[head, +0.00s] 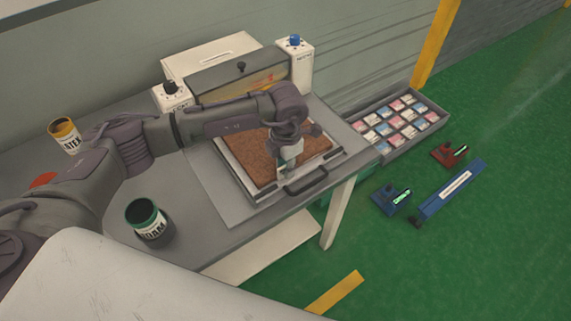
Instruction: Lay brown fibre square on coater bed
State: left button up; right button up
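The brown fibre square (248,158) lies flat within the pale rim of the coater bed (327,156), in front of the coater housing. From this view its edges look inside the rim. My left gripper (287,166) points down over the right part of the square, close to its front edge. The wrist and arm hide part of the square and its far side. I cannot tell whether the fingers are open or shut, or whether they touch the square. My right gripper is not in view.
A dark handle (306,181) is at the bed's front. A green-rimmed FOAM can (148,219) and a yellow can (65,135) stand on the table (200,235). A tray of small packs (442,108) is right of the table. Blue (392,199) and red (449,154) devices lie farther right.

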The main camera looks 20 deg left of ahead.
pick_arm(q)
jog(key=shift+r, duration=0.4)
notch_tip(320, 180, up, 12)
jog(key=b, duration=0.3)
jog(key=shift+f, duration=0.25)
jog(key=shift+s, duration=0.1)
